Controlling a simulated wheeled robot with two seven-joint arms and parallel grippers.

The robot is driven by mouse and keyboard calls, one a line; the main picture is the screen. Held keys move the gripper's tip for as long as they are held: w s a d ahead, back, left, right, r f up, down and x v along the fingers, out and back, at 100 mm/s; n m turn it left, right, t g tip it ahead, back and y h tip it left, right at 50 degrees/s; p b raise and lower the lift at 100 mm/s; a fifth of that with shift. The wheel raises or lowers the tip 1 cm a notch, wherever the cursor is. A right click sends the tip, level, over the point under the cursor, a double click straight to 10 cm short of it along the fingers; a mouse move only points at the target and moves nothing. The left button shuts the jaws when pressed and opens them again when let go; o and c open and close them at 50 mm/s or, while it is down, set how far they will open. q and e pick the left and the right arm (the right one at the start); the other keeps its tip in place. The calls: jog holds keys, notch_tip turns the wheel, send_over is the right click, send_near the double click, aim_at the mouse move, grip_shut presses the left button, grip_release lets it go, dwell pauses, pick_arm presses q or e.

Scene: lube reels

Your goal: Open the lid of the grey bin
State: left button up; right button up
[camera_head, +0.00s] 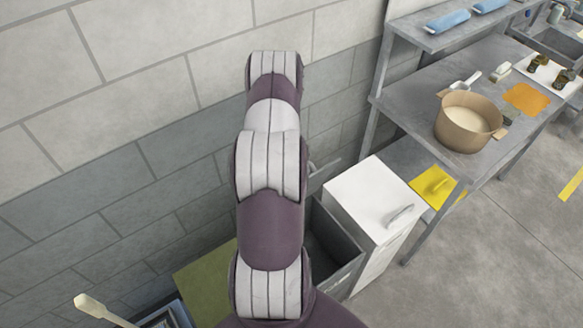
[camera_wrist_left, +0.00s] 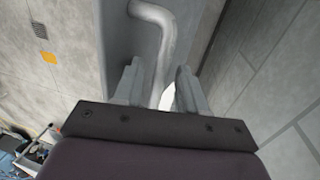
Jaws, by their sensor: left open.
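The grey bin (camera_head: 345,265) stands low by the wall, left of the white cabinet, partly behind my left arm. Its top looks open and I see into its dark inside. In the wrist view a flat grey panel (camera_wrist_left: 125,45), seemingly its lid, carries a bent metal handle (camera_wrist_left: 155,15). My left gripper (camera_wrist_left: 158,80) is open, with one finger on each side of the handle; whether they touch it I cannot tell. In the head view this gripper is hidden by my arm. My right gripper is not in view.
A white cabinet (camera_head: 365,195) with a handle on top stands right beside the bin. Beyond it is a steel table (camera_head: 410,110) with a brown pot (camera_head: 468,122). A grey block wall (camera_head: 170,185) runs close behind. Free floor (camera_head: 490,260) lies at the right.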

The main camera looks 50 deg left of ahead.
pick_arm(q)
jog(key=p+v, duration=0.1)
jog(key=v, duration=1.1)
jog(key=shift+a+r+p, duration=0.3)
jog(key=shift+r+p, duration=0.05)
jog(key=shift+p, duration=0.05)
jog(key=shift+w, duration=0.15)
